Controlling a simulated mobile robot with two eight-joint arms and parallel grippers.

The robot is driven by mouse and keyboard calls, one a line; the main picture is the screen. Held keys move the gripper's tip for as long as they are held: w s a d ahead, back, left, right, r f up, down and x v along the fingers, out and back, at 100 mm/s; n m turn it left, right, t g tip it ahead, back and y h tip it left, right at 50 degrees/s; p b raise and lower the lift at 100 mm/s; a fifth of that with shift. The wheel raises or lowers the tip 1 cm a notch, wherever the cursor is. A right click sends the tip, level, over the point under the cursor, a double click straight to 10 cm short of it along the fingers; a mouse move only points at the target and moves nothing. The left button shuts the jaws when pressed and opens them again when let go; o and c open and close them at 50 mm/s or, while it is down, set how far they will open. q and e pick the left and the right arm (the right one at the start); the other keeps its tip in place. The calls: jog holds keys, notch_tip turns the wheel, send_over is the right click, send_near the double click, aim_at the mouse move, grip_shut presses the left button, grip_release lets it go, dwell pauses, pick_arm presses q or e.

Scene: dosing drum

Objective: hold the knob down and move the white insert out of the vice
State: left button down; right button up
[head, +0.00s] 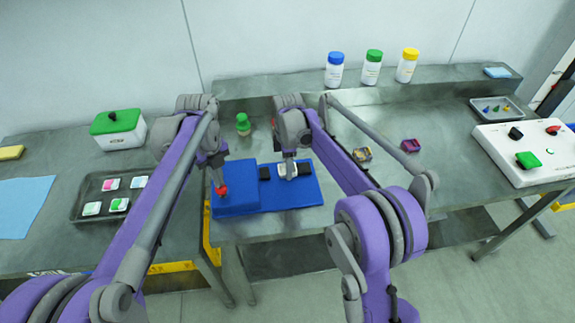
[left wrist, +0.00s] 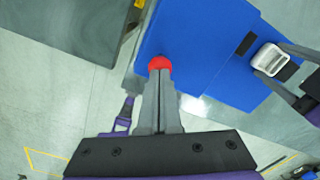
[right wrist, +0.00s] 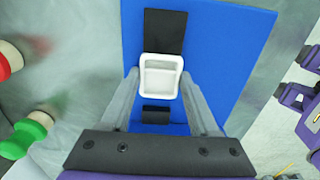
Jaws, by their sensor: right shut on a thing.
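The blue vice (head: 237,190) lies on the middle table, with a raised block and a flat base. Its red knob (left wrist: 159,63) is at the block's edge. My left gripper (left wrist: 160,74) has its fingers together, tips at the knob; the head view shows it there too (head: 220,186). The white insert (right wrist: 160,76) is a small open tray between two black jaws (right wrist: 165,30) (right wrist: 156,115). One jaw looks close against it; a blue gap shows to the other. My right gripper (right wrist: 160,80) has a finger on each side of the insert, gripping it.
Left of the vice is a dark tray (head: 88,207) with several small pieces. A white control box (head: 525,150) is at far right.

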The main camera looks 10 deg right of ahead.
jog(key=shift+r, duration=3)
pick_arm(q)
jog(key=shift+r, duration=3.4)
notch_tip(320, 180, up, 5)
pick_arm(e)
jog(key=shift+f, duration=0.1)
